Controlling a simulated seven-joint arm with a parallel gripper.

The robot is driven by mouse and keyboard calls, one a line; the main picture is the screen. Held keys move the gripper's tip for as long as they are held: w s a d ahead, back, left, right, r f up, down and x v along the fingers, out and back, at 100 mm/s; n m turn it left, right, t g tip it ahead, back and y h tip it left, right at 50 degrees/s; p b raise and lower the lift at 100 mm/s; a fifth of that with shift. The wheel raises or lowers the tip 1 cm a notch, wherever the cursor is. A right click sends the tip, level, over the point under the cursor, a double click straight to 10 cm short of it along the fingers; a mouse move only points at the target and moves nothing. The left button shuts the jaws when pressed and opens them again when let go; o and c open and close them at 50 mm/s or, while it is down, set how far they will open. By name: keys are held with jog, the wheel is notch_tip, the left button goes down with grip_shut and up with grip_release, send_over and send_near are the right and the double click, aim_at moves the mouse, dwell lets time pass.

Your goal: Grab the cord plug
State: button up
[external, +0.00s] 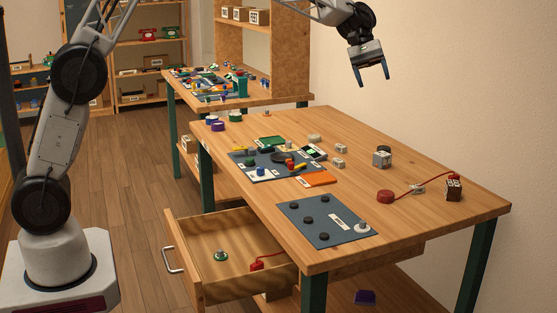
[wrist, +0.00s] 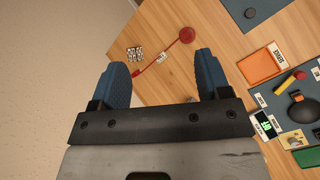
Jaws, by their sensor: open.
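A red cord on the tabletop runs from a round red piece (external: 386,196) to a small dark brown block with white marks (external: 453,190). The wrist view shows the round red piece (wrist: 187,35), the cord and the block (wrist: 134,54) beyond my fingertips. A small white tag (external: 418,188) lies by the cord. Another red piece with a thin cord (external: 257,265) lies in the open drawer. I cannot tell which cord end is the plug. My gripper (external: 375,83) is open and empty, high above the table's far side, apart from everything.
A dark mat with black knobs (external: 324,222) lies at the front, and a cluttered mat (external: 262,172) lies farther back. The drawer (external: 235,244) sticks out at front left. A wall borders the far right.

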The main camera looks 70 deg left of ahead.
jog(key=w+d+f+n+h, duration=0.1)
jog(key=w+f+n+h, duration=0.1)
jog(key=w+f, duration=0.6)
jog(key=w+d+f+n+h, duration=0.1)
jog(key=w+f+n, duration=0.1)
jog(key=w+f, duration=0.65)
jog(key=n+g+h, duration=0.1)
jog(key=n+h, duration=0.1)
jog(key=h, duration=0.1)
send_near(456, 177)
jog(key=shift+s+d+f, duration=0.25)
jog(key=shift+s+d, duration=0.3)
jog(key=shift+d, duration=0.3)
jog(key=shift+w+f, duration=0.3)
jog(key=shift+f, duration=0.35)
jog(key=shift+x, duration=1.35)
jog(key=shift+x, duration=2.55)
jog(key=shift+w+d+r, duration=0.1)
jog(key=shift+w, duration=0.05)
